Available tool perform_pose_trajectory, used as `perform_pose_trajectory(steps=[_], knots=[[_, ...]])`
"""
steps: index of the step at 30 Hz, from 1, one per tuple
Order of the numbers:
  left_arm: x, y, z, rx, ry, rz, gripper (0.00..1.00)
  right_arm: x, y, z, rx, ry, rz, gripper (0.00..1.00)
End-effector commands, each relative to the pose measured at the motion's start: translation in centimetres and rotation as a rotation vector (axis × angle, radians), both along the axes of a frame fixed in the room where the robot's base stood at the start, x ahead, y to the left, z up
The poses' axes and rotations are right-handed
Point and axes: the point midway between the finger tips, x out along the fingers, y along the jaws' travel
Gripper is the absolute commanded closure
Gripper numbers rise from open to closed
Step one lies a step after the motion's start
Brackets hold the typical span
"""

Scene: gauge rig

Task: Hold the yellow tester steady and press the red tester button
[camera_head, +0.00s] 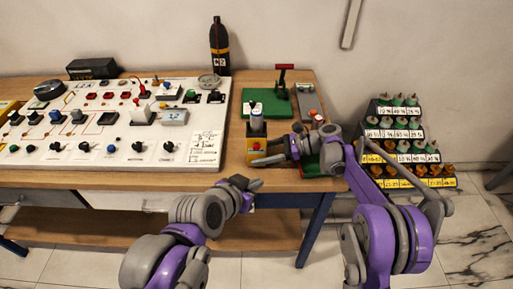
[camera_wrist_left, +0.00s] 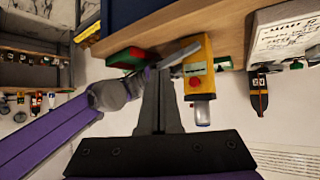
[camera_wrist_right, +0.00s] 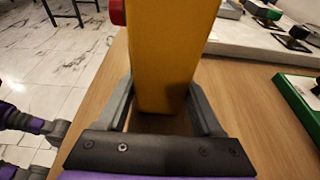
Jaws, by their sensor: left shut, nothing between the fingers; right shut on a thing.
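The yellow tester (camera_head: 254,155) stands upright near the table's front edge, with a pale top part. Its red button (camera_wrist_left: 194,82) faces out on the front in the left wrist view, where the tester (camera_wrist_left: 205,55) shows upside down. My right gripper (camera_head: 268,159) is shut on the tester's sides. In the right wrist view the tester (camera_wrist_right: 165,55) sits between its fingers, with the red button (camera_wrist_right: 117,12) at the upper left. My left gripper (camera_head: 256,185) is shut and empty, in front of and below the tester. Its fingertips (camera_wrist_left: 160,72) are apart from the button.
A white control panel (camera_head: 205,120) with switches and knobs lies left of the tester. A green board (camera_head: 268,103) is behind it, and a dark bottle (camera_head: 219,50) stands at the back. A tiered rack (camera_head: 405,150) stands right of the table.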

Motion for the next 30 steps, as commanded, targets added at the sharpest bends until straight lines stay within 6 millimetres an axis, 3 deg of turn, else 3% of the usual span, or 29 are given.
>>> perform_pose_trajectory(steps=[5, 18, 30], knots=[[1.4, 0.0, 0.0, 0.001, 0.001, 0.002, 1.00, 0.0, 0.0, 0.0, 0.000, 0.000, 0.000, 0.64], [7.2, 0.1, 0.0, 0.000, 0.001, 0.001, 1.00, 0.0, 0.0, 0.0, 0.000, 0.000, 0.000, 0.64], [8.7, 0.1, 0.0, 0.001, 0.001, 0.000, 1.00, 0.0, 0.0, 0.0, 0.000, 0.000, 0.000, 0.64]])
